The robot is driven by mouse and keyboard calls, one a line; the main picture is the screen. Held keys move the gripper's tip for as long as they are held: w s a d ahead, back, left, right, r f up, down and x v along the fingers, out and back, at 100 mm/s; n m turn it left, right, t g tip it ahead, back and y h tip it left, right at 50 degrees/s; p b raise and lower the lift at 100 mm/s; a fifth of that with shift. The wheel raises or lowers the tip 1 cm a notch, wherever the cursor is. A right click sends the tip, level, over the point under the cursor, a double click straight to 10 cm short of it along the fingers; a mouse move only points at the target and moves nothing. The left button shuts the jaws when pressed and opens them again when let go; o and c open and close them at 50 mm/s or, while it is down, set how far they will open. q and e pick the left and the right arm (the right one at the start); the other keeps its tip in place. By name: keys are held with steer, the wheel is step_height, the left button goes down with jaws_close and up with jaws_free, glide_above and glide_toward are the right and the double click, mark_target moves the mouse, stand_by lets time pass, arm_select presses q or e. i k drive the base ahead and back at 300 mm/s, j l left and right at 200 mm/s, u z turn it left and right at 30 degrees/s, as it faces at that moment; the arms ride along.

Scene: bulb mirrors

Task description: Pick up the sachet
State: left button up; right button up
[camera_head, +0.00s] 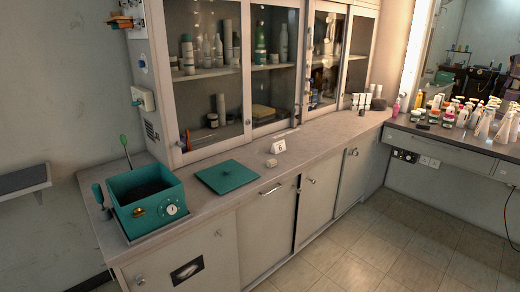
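I cannot make out anything that is clearly a sachet. A small pale lump (272,163) lies on the counter in front of a white card marked 6 (279,146); it is too small to tell what it is. Neither of my grippers shows in the head view.
A teal open box (148,212) with a dial stands at the counter's left end, a flat teal square lid (227,177) right of it. Glass-door cabinets (270,70) rise behind the counter (325,142). Several bottles crowd the right-hand table (455,140). The tiled floor (390,245) is clear.

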mark_target(271, 164)
steer(key=i+l+u, duration=0.45)
steer(key=i, duration=0.4)
steer(key=i+l+u, duration=0.4)
steer(key=i+l, duration=0.3)
steer(key=i, duration=0.1)
